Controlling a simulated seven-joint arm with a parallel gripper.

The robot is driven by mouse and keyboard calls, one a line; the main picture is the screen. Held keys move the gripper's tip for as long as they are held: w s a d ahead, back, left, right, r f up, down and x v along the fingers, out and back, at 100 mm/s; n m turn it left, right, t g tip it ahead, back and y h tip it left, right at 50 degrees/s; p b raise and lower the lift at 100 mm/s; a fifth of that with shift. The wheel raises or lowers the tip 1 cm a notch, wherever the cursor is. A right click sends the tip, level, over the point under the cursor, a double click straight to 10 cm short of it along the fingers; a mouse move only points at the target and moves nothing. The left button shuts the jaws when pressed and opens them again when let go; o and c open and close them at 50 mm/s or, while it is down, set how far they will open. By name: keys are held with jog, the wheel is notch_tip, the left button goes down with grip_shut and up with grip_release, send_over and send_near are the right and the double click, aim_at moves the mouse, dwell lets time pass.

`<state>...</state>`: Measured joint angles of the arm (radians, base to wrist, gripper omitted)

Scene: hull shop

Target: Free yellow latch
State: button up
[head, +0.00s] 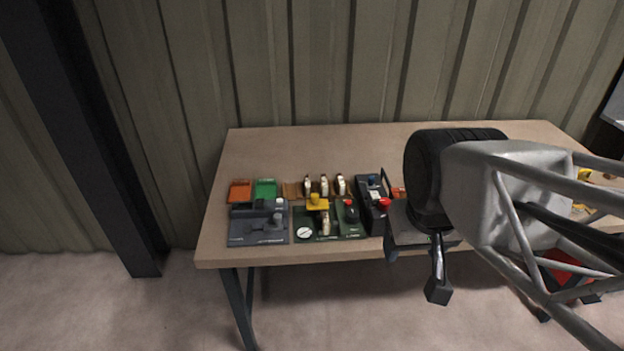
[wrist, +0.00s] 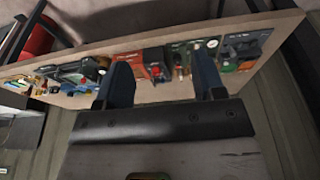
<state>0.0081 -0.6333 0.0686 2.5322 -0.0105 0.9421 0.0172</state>
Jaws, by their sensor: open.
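The yellow latch (head: 317,202) is a small yellow block on a dark green panel (head: 303,237) near the front left of the bench. A pale ribbed piece (head: 325,222) stands just in front of it. My gripper (head: 437,290) hangs in front of the bench's front edge, well to the right of the latch and apart from it. In the wrist view my gripper (wrist: 162,74) shows two dark fingers spread wide with nothing held between them. I cannot clearly pick out the latch in the wrist view.
A grey device (head: 257,224), an orange bin (head: 240,191) and a green bin (head: 265,189) lie left of the latch. A red knob (head: 350,208) and a dark red-buttoned box (head: 373,205) stand to its right. Pale upright pieces (head: 324,184) stand behind. The bench's (head: 300,145) back strip is bare.

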jog(key=shift+w+r, duration=0.1)
jog(key=shift+w, duration=0.1)
jog(key=c, duration=0.7)
jog(key=shift+w+r, duration=0.1)
jog(key=shift+w, duration=0.4)
grip_shut()
jog(key=w+a+m+g+y, duration=0.25)
jog(key=w+m, duration=0.45)
jog(key=w, duration=1.4)
jog(key=w+f+m+g, duration=0.1)
jog(key=w+f, duration=0.4)
jog(key=w, duration=0.5)
jog(key=w+f+m+g+y, duration=0.1)
jog(key=w+f+m, duration=0.3)
jog(key=w, duration=0.6)
jog(key=shift+d+f, duration=0.25)
jog(key=shift+f, duration=0.45)
jog(key=shift+w+y, duration=0.1)
jog(key=shift+y, duration=0.15)
